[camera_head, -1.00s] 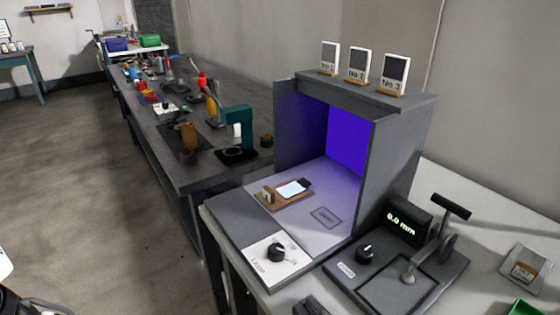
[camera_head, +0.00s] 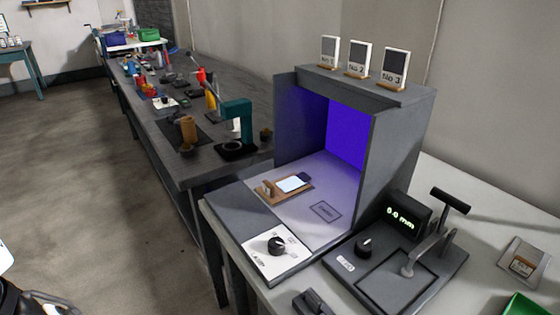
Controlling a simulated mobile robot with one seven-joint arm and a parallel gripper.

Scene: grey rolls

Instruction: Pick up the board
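A small brown wooden board (camera_head: 266,197) lies on the floor of the grey light booth, near its open front. A pale-faced, dark-ended flat piece (camera_head: 292,184) rests on its right part, and a small upright wooden block (camera_head: 267,186) stands at its left part. I cannot tell whether these pieces are fixed to the board. My gripper is not clearly in view; only white and dark parts of my own body show at the lower left edge, well apart from the board.
The booth (camera_head: 395,150) has side walls and a roof around the board's space; three numbered cards stand on top. A knob panel (camera_head: 270,255) is in front. A lever device (camera_head: 395,262) reading 0.0 mm stands right. A cluttered dark bench (camera_head: 195,172) runs behind; the floor at left is clear.

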